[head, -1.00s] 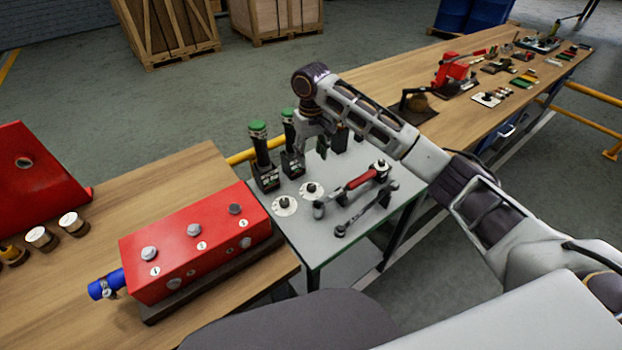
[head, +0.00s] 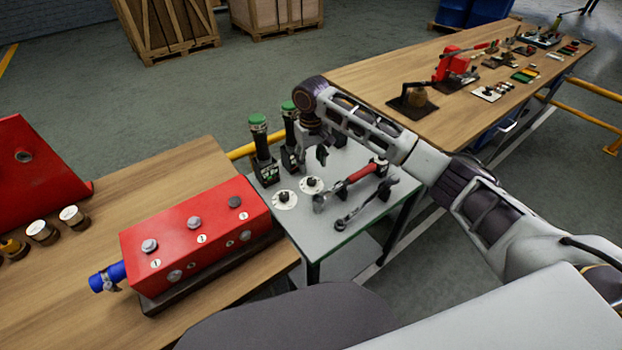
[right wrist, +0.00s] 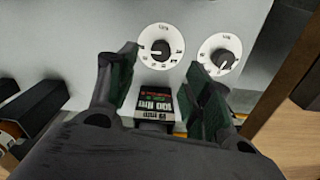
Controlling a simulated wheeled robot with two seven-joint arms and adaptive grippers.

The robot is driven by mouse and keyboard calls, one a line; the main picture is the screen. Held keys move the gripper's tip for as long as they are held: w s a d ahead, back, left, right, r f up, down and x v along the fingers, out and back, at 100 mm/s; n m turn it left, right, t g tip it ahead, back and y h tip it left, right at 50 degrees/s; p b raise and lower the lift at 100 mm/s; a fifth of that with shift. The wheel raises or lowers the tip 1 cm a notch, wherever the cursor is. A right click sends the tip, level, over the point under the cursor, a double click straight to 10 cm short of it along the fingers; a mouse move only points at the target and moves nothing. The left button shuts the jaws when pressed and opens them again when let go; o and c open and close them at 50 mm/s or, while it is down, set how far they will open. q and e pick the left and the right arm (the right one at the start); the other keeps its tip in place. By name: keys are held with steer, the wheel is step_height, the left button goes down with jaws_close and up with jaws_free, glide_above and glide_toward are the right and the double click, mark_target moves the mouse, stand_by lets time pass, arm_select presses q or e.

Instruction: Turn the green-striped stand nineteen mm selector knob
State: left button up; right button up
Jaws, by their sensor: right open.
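A grey side table (head: 352,222) with a green edge stripe carries two white dials with black knobs. The left selector knob (head: 284,197) is nearer the wooden bench, and the right selector knob (head: 312,182) is beside it. In the right wrist view they appear as the right knob (right wrist: 226,58) and the left knob (right wrist: 160,47), respectively. The dial lettering is too small to tell which is nineteen mm. My right gripper (head: 322,154) is open above the table, just behind the dials; its fingers (right wrist: 165,85) touch neither knob. My left gripper is not in view.
Two green-capped black tools (head: 262,150) (head: 290,128) stand behind the dials. A labelled black block (right wrist: 155,103) shows between my fingers. A red-handled wrench (head: 360,173) and a dark wrench (head: 362,203) lie to the right. A red block (head: 195,240) sits on the bench.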

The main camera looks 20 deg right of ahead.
mark_target(311, 179)
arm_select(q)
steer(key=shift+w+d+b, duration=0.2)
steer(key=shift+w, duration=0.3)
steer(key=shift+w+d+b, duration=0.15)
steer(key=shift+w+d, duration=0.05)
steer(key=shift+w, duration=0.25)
arm_select(e)
steer(key=shift+f, duration=4.2)
steer(key=c, duration=1)
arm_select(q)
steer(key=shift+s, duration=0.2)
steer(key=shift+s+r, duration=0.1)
